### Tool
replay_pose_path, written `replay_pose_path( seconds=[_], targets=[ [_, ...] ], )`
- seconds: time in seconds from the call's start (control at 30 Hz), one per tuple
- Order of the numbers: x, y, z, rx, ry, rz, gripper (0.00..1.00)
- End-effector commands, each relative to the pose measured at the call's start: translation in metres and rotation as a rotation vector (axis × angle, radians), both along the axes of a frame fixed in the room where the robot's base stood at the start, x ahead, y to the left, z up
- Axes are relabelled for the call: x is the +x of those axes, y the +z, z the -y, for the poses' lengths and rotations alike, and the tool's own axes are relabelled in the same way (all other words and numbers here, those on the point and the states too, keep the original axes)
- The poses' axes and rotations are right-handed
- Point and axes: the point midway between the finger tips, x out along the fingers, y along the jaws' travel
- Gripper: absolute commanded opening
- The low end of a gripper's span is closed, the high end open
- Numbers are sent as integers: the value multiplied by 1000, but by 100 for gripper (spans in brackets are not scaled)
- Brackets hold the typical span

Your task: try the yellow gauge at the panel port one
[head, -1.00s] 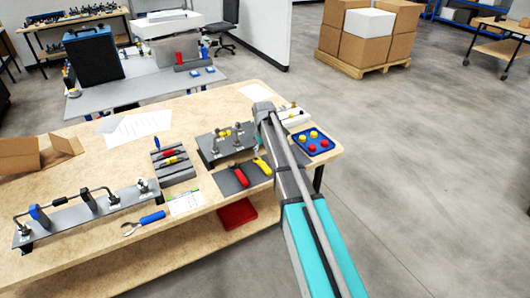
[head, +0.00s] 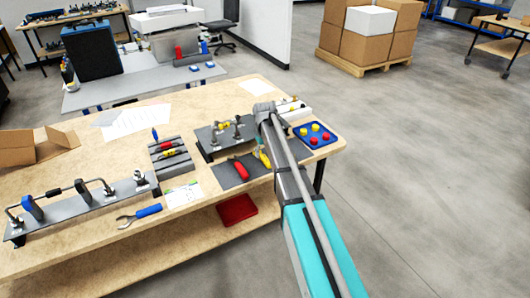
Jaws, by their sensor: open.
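A grey slotted rack (head: 178,166) stands near the table's middle. It holds small handled pieces in blue, red and a yellowish colour; the yellowish one (head: 173,153) is too small to identify surely as the yellow gauge. A dark panel (head: 210,148) with upright metal fittings and a small yellow part stands right of the rack. I cannot tell which port is port one. My gripper (head: 263,108) is at the end of my arm, over the table just right of the panel. It is open; its fingertips are mostly hidden and I see nothing held.
Red-handled and yellow-handled tools lie on a dark mat (head: 230,178) in front of the panel. A blue tray (head: 301,136) with red and yellow pieces is at the right edge. A pipe assembly (head: 90,213), a wrench (head: 139,216) and a cardboard box (head: 35,147) are to the left.

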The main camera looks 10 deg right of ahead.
Motion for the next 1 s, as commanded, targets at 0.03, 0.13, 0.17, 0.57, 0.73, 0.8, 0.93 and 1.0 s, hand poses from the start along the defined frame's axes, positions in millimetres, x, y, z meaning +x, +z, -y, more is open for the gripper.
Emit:
replay_pose_path(
  seconds=[0.03, 0.13, 0.17, 0.57, 0.73, 0.8, 0.93, 1.0],
  targets=[
    [0, -8, 0, 0, 0, 0, 69],
    [0, -14, 0, 0, 0, 0, 69],
    [0, -15, 0, 0, 0, 0, 69],
    [0, -20, 1, 0, -1, 0, 69],
    [0, -20, 1, 0, -1, 0, 67],
    [0, -20, 1, 0, -1, 0, 54],
    [0, -20, 1, 0, -1, 0, 30],
    [0, -20, 1, 0, -1, 0, 17]
  ],
)
